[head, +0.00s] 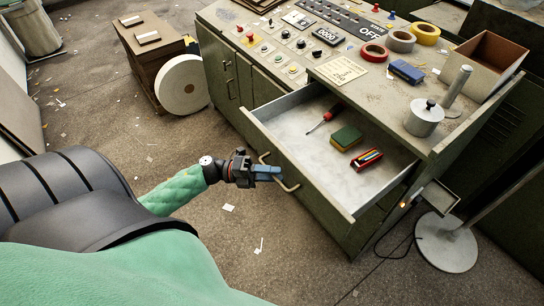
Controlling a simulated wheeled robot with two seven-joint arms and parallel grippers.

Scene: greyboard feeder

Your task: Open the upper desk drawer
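The upper desk drawer (301,182) stands pulled well out of the green-grey control desk, its inside open to view. Its bar handle (291,187) is on the front panel. My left gripper (275,174) is at the handle, its blue fingers close together across the bar and looking shut on it. The finger gap itself is hard to see from above. In the drawer lie a red screwdriver (324,119), a yellow-green sponge (346,138) and a red multi-tool (367,159). My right gripper is not in view.
The desk top holds tape rolls (401,41), a blue box (407,71), an open cardboard box (484,64) and a metal weight (423,117). A round-based stand (446,243) is right of the drawer. A paper roll (182,85) stands left. Floor before the drawer is mostly clear.

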